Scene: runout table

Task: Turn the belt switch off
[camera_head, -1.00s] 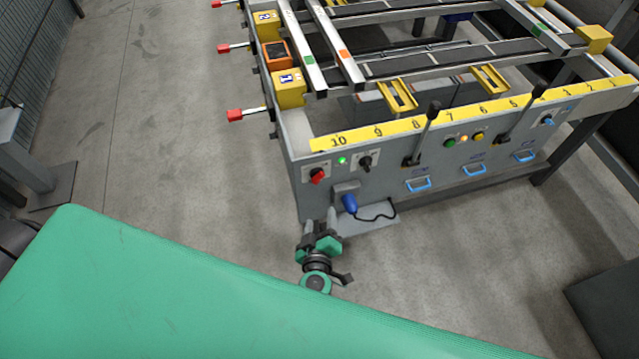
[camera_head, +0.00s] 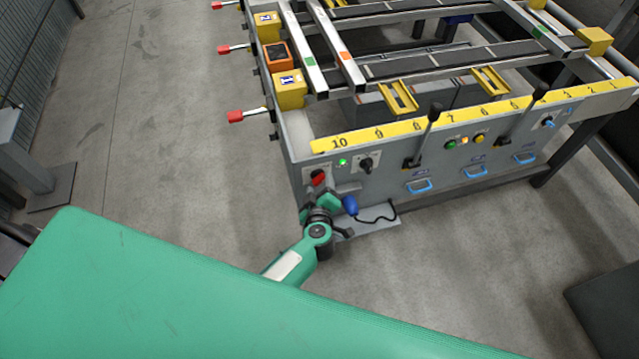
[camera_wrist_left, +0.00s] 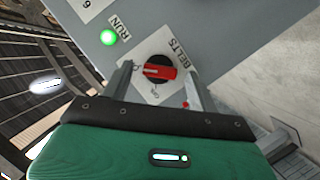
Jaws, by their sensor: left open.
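The belt switch (camera_head: 318,177) is a red handle on a black round base at the left end of the grey front panel. In the left wrist view the same switch (camera_wrist_left: 160,72) sits on a white plate marked BELTS, its red handle lying roughly across the picture. My left gripper (camera_head: 319,191) is at the panel, just below the switch in the head view. In the wrist view its two open fingers stand on either side of the switch; I cannot tell whether they touch it. The green gripper body hides the lower part of that view. My right gripper is not in view.
A lit green RUN lamp (camera_wrist_left: 108,38) and a black knob (camera_head: 366,163) are beside the switch. A blue plug-like part (camera_head: 350,205) with a black cable is close to the gripper's right. Black levers (camera_head: 430,125) stick up farther right. The floor at left is clear.

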